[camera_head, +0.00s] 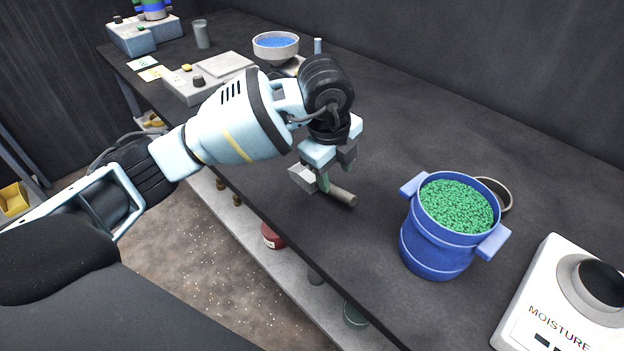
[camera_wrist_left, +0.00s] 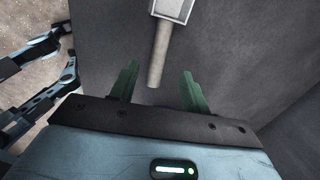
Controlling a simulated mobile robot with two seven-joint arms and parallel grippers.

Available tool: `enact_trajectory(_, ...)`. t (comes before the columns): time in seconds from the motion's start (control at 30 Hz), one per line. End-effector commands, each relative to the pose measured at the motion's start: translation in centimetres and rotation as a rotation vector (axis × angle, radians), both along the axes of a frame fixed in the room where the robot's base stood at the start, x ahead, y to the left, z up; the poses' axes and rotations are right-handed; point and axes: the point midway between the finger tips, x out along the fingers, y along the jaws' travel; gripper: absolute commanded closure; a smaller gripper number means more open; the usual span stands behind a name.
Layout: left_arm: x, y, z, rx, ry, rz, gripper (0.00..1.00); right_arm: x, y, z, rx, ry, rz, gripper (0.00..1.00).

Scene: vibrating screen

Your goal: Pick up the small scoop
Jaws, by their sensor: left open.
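The small scoop lies on the dark bench in the head view, with a pale grey head (camera_head: 303,179) and a brownish-grey round handle (camera_head: 343,195) pointing right and toward the front edge. My left gripper (camera_head: 334,177) is above the scoop, its green fingers open and pointing down. In the left wrist view, the scoop's handle (camera_wrist_left: 158,55) reaches toward the gap between the open fingers (camera_wrist_left: 160,72), and its head (camera_wrist_left: 173,9) is cut off by the top edge. I cannot tell whether a finger touches the handle. My right gripper is not identifiable in view.
A blue bucket (camera_head: 428,249) of green pellets stands right of the scoop, with a round dish (camera_head: 503,194) behind it. A white moisture meter (camera_head: 548,300) is at the right front. A scale (camera_head: 190,92) and a bowl of blue pellets (camera_head: 275,56) stand farther left.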

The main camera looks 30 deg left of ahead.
Motion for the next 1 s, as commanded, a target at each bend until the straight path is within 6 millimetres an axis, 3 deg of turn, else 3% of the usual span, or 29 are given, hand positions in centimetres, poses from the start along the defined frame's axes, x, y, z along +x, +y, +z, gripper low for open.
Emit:
enact_trajectory(0.23,0.1,-0.1,-1.0,0.001,0.002,0.000,0.53,0.0,0.0,0.0,0.000,-0.001,0.000,0.64)
enact_trajectory(0.53,0.5,-0.3,-5.0,-0.001,0.001,0.001,0.53,0.1,0.0,0.0,0.000,-0.003,0.001,0.64)
enact_trajectory(0.87,0.7,-0.3,-5.5,-0.002,-0.002,0.000,0.53,0.5,-0.1,0.1,-0.001,-0.009,0.001,0.64)
enact_trajectory(1.0,0.7,-0.3,-5.5,-0.002,-0.002,0.000,0.72,0.5,-0.1,0.0,-0.002,-0.010,0.002,0.64)
